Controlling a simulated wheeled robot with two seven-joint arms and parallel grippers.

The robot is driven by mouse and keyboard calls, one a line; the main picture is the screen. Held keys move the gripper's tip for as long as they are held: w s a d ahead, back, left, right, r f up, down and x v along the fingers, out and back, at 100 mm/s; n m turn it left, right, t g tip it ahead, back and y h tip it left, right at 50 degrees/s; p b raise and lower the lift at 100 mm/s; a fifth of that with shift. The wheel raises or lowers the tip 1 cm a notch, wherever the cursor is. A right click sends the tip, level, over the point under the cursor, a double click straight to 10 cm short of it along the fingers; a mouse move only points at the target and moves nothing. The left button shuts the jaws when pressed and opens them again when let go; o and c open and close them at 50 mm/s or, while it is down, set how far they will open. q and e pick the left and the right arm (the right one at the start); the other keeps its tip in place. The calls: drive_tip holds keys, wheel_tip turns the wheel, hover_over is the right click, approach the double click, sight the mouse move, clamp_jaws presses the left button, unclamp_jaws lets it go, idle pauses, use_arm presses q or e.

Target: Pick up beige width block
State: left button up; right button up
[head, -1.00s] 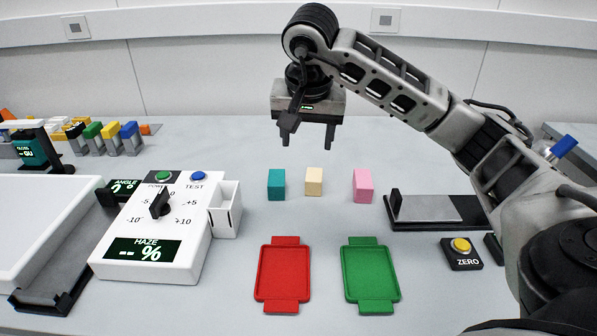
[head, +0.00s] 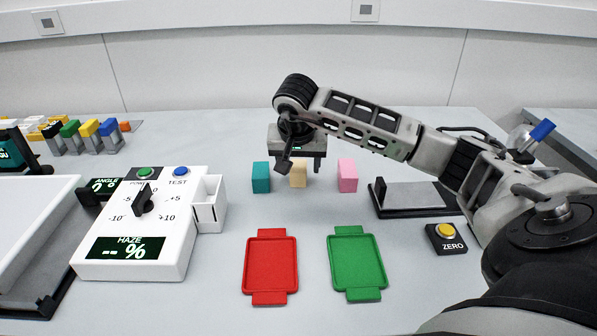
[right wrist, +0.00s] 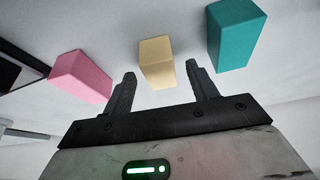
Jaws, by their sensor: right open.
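The beige block (head: 298,176) stands on the table between the teal block (head: 261,177) and the pink block (head: 347,175). My right gripper (head: 302,168) is open and empty, low above the table at the beige block. In the right wrist view the beige block (right wrist: 157,63) shows in the gap between the two fingers (right wrist: 160,88), just beyond the fingertips. The teal block (right wrist: 236,33) and the pink block (right wrist: 81,76) lie outside the fingers. In the head view my wrist partly hides the space above the beige block. My left gripper is not in view.
A red tray (head: 270,291) and a green tray (head: 357,288) lie in front of the blocks. A white haze meter (head: 120,262) stands to the left. A black-and-grey stand (head: 412,210) and a ZERO button box (head: 446,238) are to the right.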

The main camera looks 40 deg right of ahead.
drive_tip(key=shift+x, duration=1)
drive_tip(key=shift+c, duration=0.4)
drive_tip(key=c, duration=1)
drive_tip(key=shift+r, duration=0.1)
